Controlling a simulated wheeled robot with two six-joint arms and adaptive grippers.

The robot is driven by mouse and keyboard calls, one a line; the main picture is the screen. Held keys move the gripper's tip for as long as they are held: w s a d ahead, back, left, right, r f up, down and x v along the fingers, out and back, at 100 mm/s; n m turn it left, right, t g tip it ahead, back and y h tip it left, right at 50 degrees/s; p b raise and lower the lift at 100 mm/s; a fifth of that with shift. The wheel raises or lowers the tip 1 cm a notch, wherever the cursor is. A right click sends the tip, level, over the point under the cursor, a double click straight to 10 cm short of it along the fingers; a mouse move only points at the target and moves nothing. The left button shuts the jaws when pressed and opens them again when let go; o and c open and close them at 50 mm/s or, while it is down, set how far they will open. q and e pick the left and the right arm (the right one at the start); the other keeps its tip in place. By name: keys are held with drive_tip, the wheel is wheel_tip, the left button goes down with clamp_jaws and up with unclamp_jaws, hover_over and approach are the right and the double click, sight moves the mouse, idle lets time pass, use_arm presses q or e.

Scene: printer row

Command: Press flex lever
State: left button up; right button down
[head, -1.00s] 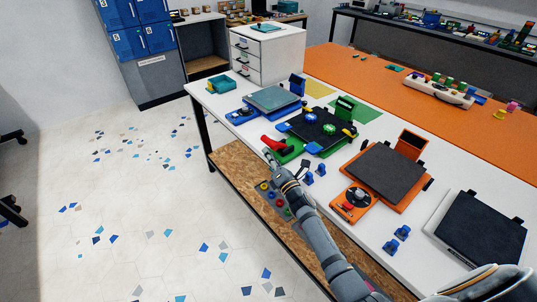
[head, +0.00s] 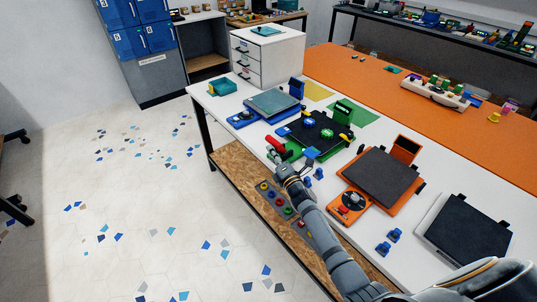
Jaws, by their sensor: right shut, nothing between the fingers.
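A red lever (head: 275,145) sticks out at the front left of the green printer (head: 293,150) on the white table. My right gripper (head: 278,167) is shut and empty, at the table's front edge just below the red lever. The gripper overlaps the area near the lever's base in the head view; I cannot tell whether they touch. My left gripper is not in view.
A blue printer (head: 272,103) stands to the left and an orange printer (head: 379,177) to the right. Small blue parts (head: 394,235) lie near the front edge. A grey button panel (head: 277,199) sits below on the wooden shelf (head: 234,165).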

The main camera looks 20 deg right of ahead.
sight(278, 144)
drive_tip(key=d+r+m+p, duration=0.1)
drive_tip(key=p, duration=0.1)
drive_tip(key=d+r+m+p, duration=0.1)
drive_tip(key=r+m+p, duration=0.1)
drive_tip(key=p, duration=0.1)
drive_tip(key=shift+w+d+m+g, duration=0.15)
drive_tip(key=shift+w+m+g, duration=0.15)
drive_tip(key=shift+w, duration=0.1)
drive_tip(key=shift+w+d+r+m+g+h+p, duration=0.1)
drive_tip(key=shift+w+d+m+g+h+p, duration=0.05)
drive_tip(key=shift+d+m+p, duration=0.25)
drive_tip(key=shift+w+d+m+g+h+p, duration=0.15)
drive_tip(key=shift+d+m+p, duration=0.15)
drive_tip(key=shift+m+p, duration=0.2)
drive_tip(key=shift+w+d, duration=0.15)
drive_tip(key=shift+d, duration=0.3)
drive_tip(key=shift+r, duration=0.1)
drive_tip(key=shift+p, duration=0.3)
